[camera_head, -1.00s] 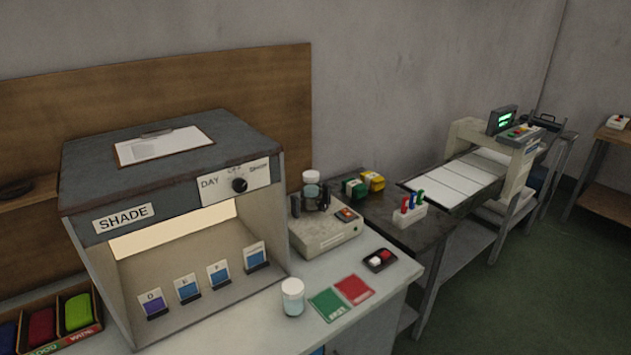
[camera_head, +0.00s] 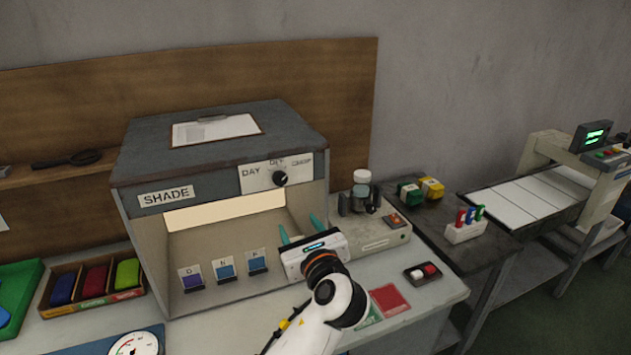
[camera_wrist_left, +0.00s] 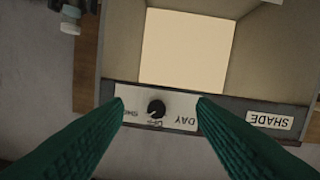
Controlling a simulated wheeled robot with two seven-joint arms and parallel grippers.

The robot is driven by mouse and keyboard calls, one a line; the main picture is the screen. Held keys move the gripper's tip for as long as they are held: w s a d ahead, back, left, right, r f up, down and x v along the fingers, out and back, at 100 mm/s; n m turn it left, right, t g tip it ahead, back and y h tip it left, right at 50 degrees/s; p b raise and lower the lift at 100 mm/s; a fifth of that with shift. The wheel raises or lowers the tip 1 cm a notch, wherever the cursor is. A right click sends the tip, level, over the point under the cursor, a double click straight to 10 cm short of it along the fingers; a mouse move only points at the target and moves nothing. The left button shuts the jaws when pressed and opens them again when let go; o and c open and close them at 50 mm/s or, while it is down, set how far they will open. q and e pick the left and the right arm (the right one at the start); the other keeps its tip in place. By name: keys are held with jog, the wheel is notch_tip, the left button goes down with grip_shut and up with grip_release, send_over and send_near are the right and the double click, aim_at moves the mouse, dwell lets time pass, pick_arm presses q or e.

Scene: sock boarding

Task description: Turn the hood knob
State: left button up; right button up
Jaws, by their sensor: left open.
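The hood is a grey box (camera_head: 145,170) marked SHADE with a lit opening. Its black knob (camera_head: 280,177) sits on a white dial plate marked DAY and OFF, at the upper right of the front face. My left gripper (camera_head: 298,228) is open and empty, below the knob and in front of the hood, hiding part of its lower right side. In the left wrist view the knob (camera_wrist_left: 156,108) shows upside down between the two green fingers, apart from both. My right gripper does not show.
Shade cards (camera_head: 225,271) stand inside the hood. A device with a jar (camera_head: 362,185) stands at right. A switch box (camera_head: 422,273) and red card (camera_head: 389,299) lie on the bench.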

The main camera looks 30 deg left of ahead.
aim_at(281, 179)
pick_arm(q)
jog(key=shift+m+y, duration=0.6)
jog(key=w+a+r+p, duration=0.1)
jog(key=w+a, duration=0.1)
jog(key=w+a+r+p, duration=0.1)
jog(key=w+a, duration=0.1)
jog(key=a, duration=0.1)
jog(key=w+a+r+p, duration=0.1)
jog(key=w+a+r, duration=0.1)
jog(key=w, duration=0.1)
jog(key=shift+a, duration=0.3)
jog(key=shift+w+a+f, duration=0.1)
jog(key=shift+w+a, duration=0.3)
jog(key=shift+a, duration=0.05)
jog(key=shift+w, duration=0.1)
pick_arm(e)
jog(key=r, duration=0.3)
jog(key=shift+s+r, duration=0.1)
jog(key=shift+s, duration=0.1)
pick_arm(q)
jog(key=shift+c, duration=0.4)
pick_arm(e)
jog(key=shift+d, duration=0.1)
pick_arm(q)
jog(key=c, duration=0.9)
